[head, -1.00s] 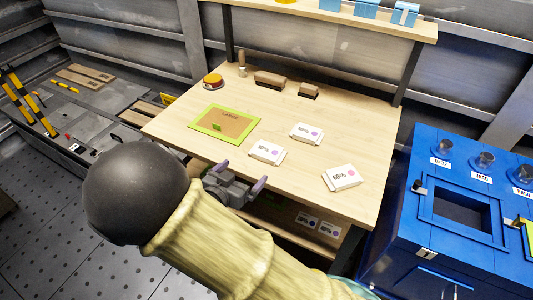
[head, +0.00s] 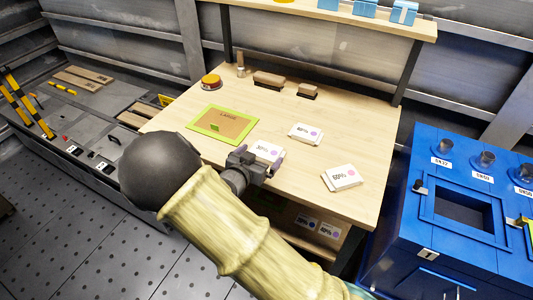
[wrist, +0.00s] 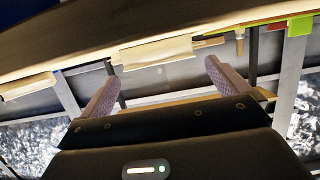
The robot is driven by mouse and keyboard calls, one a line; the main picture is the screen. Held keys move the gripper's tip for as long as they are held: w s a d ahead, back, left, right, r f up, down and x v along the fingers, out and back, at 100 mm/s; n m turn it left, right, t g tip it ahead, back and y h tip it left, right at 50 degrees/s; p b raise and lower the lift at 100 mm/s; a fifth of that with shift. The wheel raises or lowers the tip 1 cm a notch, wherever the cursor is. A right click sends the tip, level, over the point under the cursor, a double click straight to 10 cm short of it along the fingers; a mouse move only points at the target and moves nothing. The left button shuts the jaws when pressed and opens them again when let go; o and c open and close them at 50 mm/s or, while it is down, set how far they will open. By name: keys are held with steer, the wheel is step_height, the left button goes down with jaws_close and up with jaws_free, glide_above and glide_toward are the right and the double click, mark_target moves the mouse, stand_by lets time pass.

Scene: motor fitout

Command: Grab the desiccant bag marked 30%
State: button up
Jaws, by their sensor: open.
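Three white desiccant bags lie on the wooden workbench (head: 215,163). The near-left bag (head: 268,149) has a label that seems to read 30%, though the print is small. The back bag (head: 305,132) has a label I cannot read surely. The right bag (head: 342,176) seems to read 60%. My gripper (head: 256,160) is open and empty at the bench's front edge, beside the near-left bag and partly covering it. In the wrist view, my open fingers (wrist: 160,88) frame a white bag (wrist: 155,52) beyond them.
A green-bordered board (head: 223,123) lies left of the bags. Brown blocks (head: 268,80) and an orange-topped round item (head: 210,81) stand behind. A blue cabinet (head: 400,235) stands at right.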

mark_target(266, 151)
steer(key=shift+f+x, duration=0.2)
steer(key=shift+x, duration=2.5)
steer(key=shift+s, duration=0.1)
steer(key=shift+a, duration=0.1)
steer(key=c, duration=1)
